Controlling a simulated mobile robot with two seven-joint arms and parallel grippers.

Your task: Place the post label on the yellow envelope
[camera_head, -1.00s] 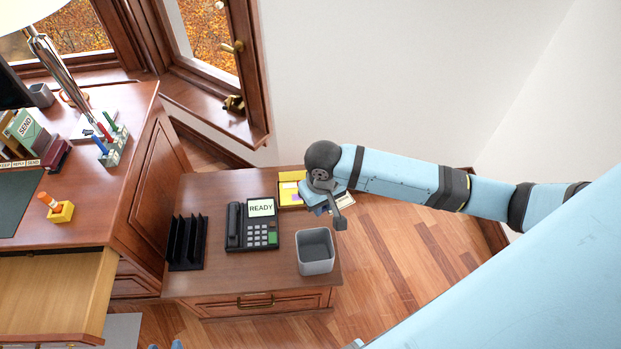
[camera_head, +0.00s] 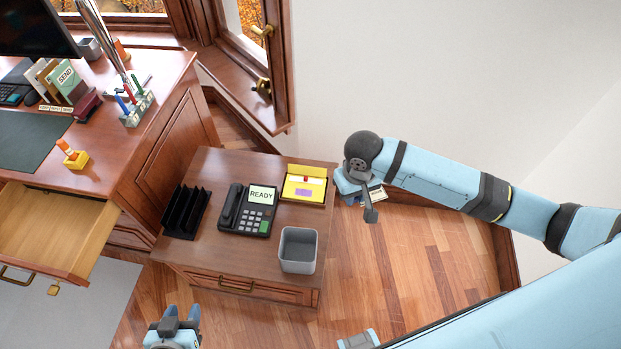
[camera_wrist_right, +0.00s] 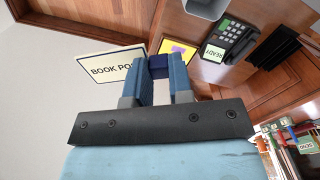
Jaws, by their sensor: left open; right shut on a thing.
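The yellow envelope (camera_head: 304,184) lies at the far right corner of the low cabinet, with a white area, a purple patch and a small red mark. It also shows in the right wrist view (camera_wrist_right: 178,50), partly behind the fingers. My right gripper (camera_head: 358,190) is shut on the post label, just right of the envelope and past the cabinet's edge. The label (camera_wrist_right: 108,66) is a pale card reading "BOOK PO…", partly hidden by a finger, with a dark blue piece between the fingers. My left gripper (camera_head: 176,322) is open and empty at the bottom of the head view.
On the low cabinet (camera_head: 220,170) stand a black phone (camera_head: 247,211) reading "READY", a grey bin (camera_head: 298,250) and a black rack (camera_head: 185,211). The desk (camera_head: 110,150) at left has an open drawer (camera_head: 55,225). Floor is clear to the right.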

